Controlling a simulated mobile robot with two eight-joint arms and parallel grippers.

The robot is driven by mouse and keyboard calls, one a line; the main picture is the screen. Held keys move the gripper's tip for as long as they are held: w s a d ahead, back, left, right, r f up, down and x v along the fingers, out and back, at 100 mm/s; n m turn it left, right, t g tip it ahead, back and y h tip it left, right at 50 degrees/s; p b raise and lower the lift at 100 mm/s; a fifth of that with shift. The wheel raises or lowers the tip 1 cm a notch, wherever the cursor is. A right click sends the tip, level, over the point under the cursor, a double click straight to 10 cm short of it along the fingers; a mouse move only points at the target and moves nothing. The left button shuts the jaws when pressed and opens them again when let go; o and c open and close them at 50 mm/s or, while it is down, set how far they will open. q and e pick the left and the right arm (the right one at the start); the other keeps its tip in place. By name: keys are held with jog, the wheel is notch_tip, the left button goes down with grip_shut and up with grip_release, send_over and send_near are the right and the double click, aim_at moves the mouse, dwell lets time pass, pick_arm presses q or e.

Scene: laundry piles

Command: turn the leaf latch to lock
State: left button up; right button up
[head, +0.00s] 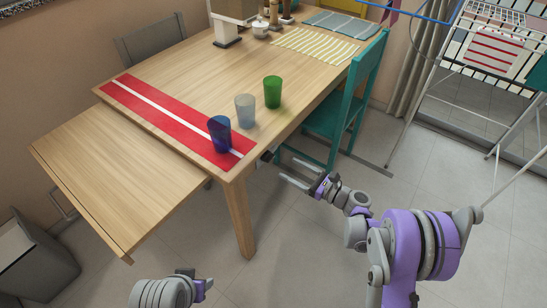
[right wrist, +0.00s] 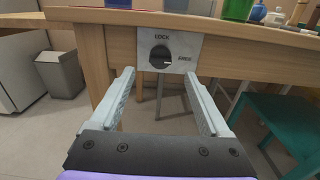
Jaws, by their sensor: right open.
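The leaf latch is a round black knob (right wrist: 160,56) on a grey plate (right wrist: 183,43) on the table's edge panel. The plate reads LOCK above the knob; a second word to its right is too small to read surely. A pale mark shows at the knob's lower right. In the head view the dark knob (head: 267,156) shows at the table's corner. My right gripper (right wrist: 159,74) is open and empty, its fingers spread either side of the knob but short of it; it also shows in the head view (head: 291,171). My left gripper (head: 198,284) is low at the bottom, its jaws unclear.
The lower table leaf (head: 120,175) extends at the left. A red runner (head: 165,110), a blue cup (head: 219,134), a clear cup (head: 245,111) and a green cup (head: 272,92) are on the table. A teal chair (head: 340,110) stands close beyond my right gripper. Floor is clear in front.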

aim_at(272, 158)
jog(key=x, duration=0.8)
jog(key=shift+w+b, duration=0.15)
jog(key=shift+b, duration=0.2)
grip_shut()
